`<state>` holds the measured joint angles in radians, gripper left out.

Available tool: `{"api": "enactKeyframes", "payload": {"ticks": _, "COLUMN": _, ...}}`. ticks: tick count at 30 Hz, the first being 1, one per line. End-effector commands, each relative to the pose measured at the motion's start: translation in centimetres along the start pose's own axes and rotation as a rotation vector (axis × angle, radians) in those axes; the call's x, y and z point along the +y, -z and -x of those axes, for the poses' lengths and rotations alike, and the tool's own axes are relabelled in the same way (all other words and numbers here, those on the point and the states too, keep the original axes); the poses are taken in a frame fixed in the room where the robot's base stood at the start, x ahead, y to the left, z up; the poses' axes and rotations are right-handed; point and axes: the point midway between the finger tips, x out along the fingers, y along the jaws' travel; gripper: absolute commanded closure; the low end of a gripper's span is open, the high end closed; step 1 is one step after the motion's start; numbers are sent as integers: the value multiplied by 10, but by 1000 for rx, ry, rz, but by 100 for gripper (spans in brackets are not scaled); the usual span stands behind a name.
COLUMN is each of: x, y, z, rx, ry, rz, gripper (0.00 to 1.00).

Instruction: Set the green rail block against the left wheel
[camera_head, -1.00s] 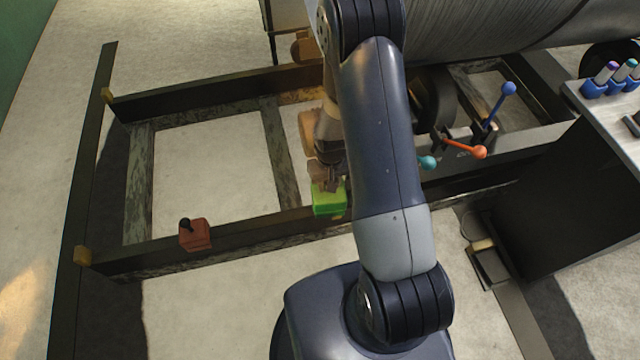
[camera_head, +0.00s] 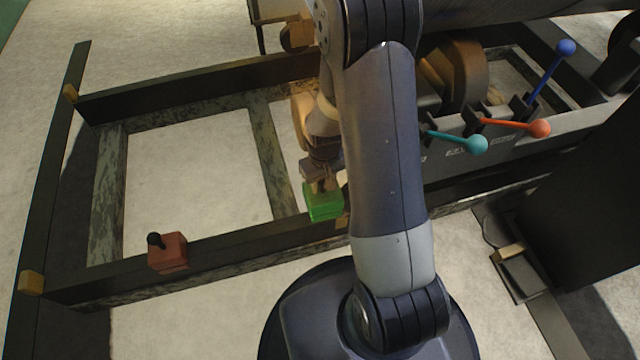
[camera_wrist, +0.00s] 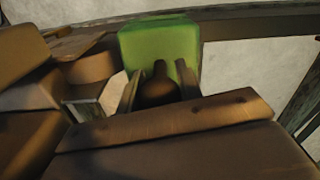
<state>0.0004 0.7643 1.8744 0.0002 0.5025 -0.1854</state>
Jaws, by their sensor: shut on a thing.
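The green rail block (camera_head: 323,202) is at the near dark rail (camera_head: 235,238), left of my arm. I cannot tell whether it rests on the rail or hangs just above it. My gripper (camera_head: 322,183) is over the block, shut on its dark knob (camera_wrist: 158,88). The green block (camera_wrist: 158,42) also shows in the wrist view, beyond the fingers. A brownish wheel (camera_head: 463,72) stands right of my arm, partly hidden by it. A dark wheel (camera_head: 622,38) is at the far right edge. I cannot tell for sure which wheel is meant.
A red block (camera_head: 168,251) with a black knob sits on the near rail further left. Teal (camera_head: 477,144), orange (camera_head: 539,128) and blue (camera_head: 565,47) ball-ended levers stand right of my arm. A dark cabinet (camera_head: 575,190) is at the right. The frame's left opening is clear floor.

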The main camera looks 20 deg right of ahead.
Motion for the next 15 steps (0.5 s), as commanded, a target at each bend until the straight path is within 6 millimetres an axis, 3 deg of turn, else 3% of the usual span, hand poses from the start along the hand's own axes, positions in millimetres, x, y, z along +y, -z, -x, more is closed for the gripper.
{"api": "enactKeyframes", "payload": {"ticks": 1, "x": 0, "y": 0, "z": -8, "rx": 2, "ry": 0, "rz": 3, "gripper": 100}}
{"api": "enactKeyframes", "payload": {"ticks": 15, "x": 0, "y": -1, "z": -20, "rx": 1, "ry": 0, "rz": 12, "gripper": 100}}
